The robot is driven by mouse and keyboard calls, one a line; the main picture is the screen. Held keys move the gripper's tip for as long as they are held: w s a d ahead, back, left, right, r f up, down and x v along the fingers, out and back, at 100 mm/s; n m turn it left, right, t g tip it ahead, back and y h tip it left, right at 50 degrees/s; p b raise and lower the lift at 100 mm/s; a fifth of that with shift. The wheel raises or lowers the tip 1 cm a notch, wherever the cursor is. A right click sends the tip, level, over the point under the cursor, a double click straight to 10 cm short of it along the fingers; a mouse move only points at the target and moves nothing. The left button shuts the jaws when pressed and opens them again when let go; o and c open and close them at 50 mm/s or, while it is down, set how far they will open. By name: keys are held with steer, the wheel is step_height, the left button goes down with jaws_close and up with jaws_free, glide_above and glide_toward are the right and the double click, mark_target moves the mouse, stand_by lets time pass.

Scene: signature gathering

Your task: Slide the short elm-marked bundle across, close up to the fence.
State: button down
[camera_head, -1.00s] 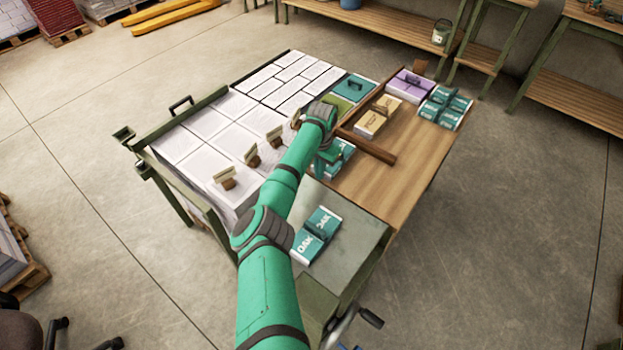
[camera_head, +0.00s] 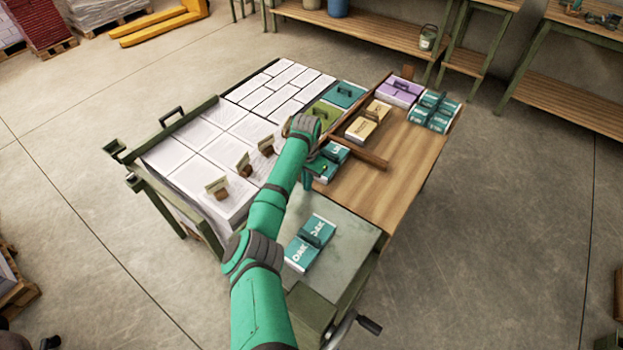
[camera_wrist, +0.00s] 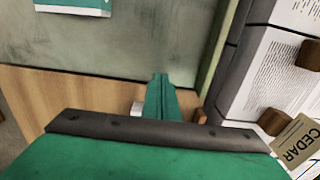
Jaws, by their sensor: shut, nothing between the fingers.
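My gripper (camera_head: 307,186) is shut and empty, pointing down at the left side of teal-and-white bundles (camera_head: 335,152), which my arm partly hides. Its shut green fingers also show in the wrist view (camera_wrist: 160,82), over the grey metal plate. The brown wooden fence (camera_head: 364,156) has a crosswise bar near those bundles and another bar running toward the back. A tan strapped bundle (camera_head: 360,130) lies beyond the crosswise bar. No elm mark is readable, so I cannot tell which bundle is the elm one.
A teal OAK bundle (camera_head: 309,243) lies on the grey plate (camera_head: 345,233). A purple bundle (camera_head: 402,91) and several teal bundles (camera_head: 434,111) stand at the back right. White paper stacks (camera_head: 200,135) with tag holders fill the left. The front right wood (camera_head: 385,200) is clear.

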step_height(320, 180, up, 10)
steer(key=shift+w+d, duration=0.3)
